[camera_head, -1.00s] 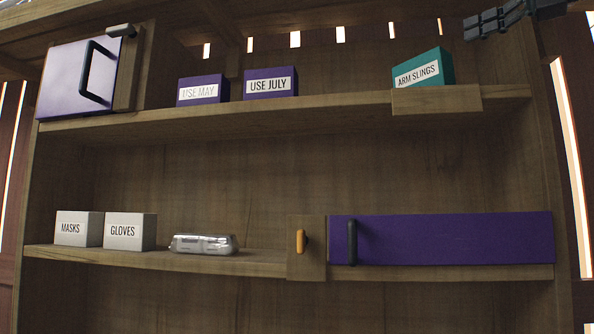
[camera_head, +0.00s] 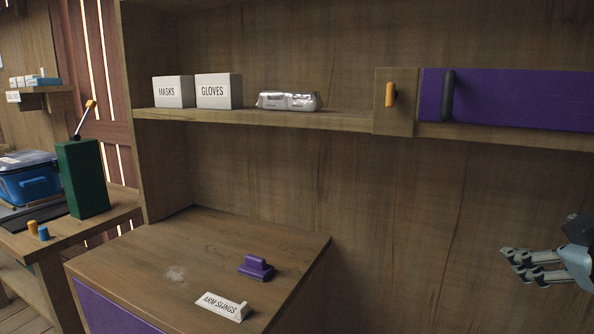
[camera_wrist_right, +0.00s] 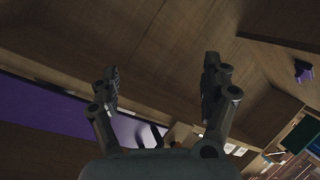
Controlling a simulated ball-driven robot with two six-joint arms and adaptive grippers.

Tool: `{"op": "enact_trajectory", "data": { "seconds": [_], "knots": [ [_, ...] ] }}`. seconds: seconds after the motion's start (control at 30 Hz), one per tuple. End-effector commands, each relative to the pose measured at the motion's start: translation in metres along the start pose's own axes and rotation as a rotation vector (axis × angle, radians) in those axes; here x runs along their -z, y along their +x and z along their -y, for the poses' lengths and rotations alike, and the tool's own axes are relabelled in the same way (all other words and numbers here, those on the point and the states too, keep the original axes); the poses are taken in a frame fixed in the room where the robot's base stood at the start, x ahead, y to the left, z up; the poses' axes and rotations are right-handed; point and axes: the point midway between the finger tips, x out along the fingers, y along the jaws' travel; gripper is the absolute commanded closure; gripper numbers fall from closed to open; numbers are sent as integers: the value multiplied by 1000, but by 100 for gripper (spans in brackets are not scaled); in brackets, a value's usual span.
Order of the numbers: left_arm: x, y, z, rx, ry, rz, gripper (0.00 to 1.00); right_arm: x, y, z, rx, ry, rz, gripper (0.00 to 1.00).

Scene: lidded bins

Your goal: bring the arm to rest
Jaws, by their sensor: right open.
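My right gripper (camera_head: 522,268) is at the right edge of the head view, in front of the wooden back panel and below the purple sliding panel (camera_head: 510,100). Its fingers point left and hold nothing. In the right wrist view the two fingers of the right gripper (camera_wrist_right: 164,82) stand wide apart with nothing between them. Part of the purple panel (camera_wrist_right: 45,105) shows behind the left finger there. My left gripper is in neither view.
The shelf holds a masks box (camera_head: 173,91), a gloves box (camera_head: 218,91) and a silver packet (camera_head: 289,101). A purple handled piece (camera_head: 256,267) and an arm slings label (camera_head: 222,306) lie on the lower cabinet top. A green box (camera_head: 82,178) and a blue bin (camera_head: 28,180) are at left.

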Motion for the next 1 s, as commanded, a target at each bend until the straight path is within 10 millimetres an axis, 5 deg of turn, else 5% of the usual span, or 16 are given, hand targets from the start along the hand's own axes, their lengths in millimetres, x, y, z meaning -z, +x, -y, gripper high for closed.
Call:
{"op": "enact_trajectory", "data": {
  "seconds": [0.1,0.2,0.57,0.87,1.0],
  "knots": [
    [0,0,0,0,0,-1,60,-64,-32,54,143,95,227,19],
    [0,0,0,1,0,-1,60,-100,-61,87,236,148,374,19],
    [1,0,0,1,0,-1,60,-173,-166,165,496,264,761,19],
    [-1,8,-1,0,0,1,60,-257,-102,224,490,256,799,19],
    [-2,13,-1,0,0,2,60,-315,-80,260,493,256,827,19]
  ]
}}
